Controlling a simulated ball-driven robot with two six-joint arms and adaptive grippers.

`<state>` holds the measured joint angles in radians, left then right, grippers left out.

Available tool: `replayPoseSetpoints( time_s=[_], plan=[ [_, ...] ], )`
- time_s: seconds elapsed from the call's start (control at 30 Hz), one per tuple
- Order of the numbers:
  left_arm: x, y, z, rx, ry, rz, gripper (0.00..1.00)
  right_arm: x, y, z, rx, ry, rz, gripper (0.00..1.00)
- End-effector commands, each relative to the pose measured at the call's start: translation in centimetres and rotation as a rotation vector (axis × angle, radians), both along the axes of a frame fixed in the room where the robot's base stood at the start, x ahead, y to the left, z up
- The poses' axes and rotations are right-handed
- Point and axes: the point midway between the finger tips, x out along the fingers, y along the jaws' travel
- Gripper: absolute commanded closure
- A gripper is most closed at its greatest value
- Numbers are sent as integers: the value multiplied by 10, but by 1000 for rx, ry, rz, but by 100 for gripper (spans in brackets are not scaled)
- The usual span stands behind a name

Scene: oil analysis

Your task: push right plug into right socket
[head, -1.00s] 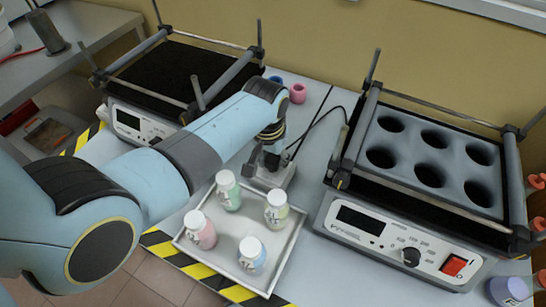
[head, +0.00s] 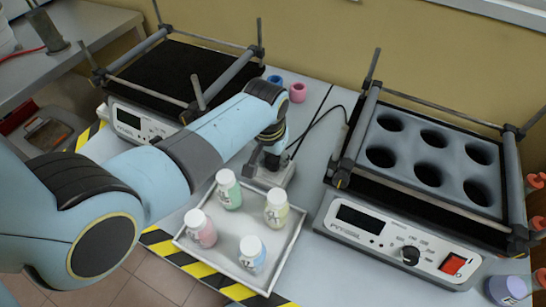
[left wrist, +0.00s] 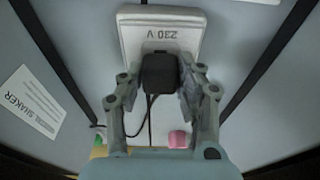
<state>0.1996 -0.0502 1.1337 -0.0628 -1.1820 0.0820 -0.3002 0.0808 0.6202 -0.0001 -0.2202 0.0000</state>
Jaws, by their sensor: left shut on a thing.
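My left gripper (head: 266,158) is over the pale socket block (head: 284,180) behind the bottle tray in the head view. In the left wrist view the gripper (left wrist: 160,78) is shut on a black plug (left wrist: 160,72), with one finger on each side. The plug is at the lower part of the socket block (left wrist: 160,20), which is marked 230 V. The plug covers the socket opening, so I cannot tell how deep it sits. A black cable (left wrist: 150,107) hangs from the plug. My right gripper is in neither view.
A white tray (head: 270,290) with several capped bottles stands in front of the socket block. A shaker with a black top (head: 190,75) is at left, and one with a holed block (head: 400,140) at right. Pink (head: 298,92) and blue cups stand behind.

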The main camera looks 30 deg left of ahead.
Motion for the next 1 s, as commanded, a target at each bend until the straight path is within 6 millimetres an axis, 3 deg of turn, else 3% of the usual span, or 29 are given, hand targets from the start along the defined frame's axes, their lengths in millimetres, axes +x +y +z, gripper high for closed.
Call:
replayPoseSetpoints(
  time_s=[0.33,0.37,0.57,0.87,1.0],
  plan=[
    [0,0,-8,0,0,0,94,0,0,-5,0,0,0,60],
    [0,0,-8,0,0,0,64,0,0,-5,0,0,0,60],
    [0,0,-7,0,0,0,39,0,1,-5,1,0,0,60],
    [0,0,-6,0,0,0,39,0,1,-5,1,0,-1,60],
    [-1,0,6,0,-2,0,39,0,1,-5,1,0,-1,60]
  ],
)
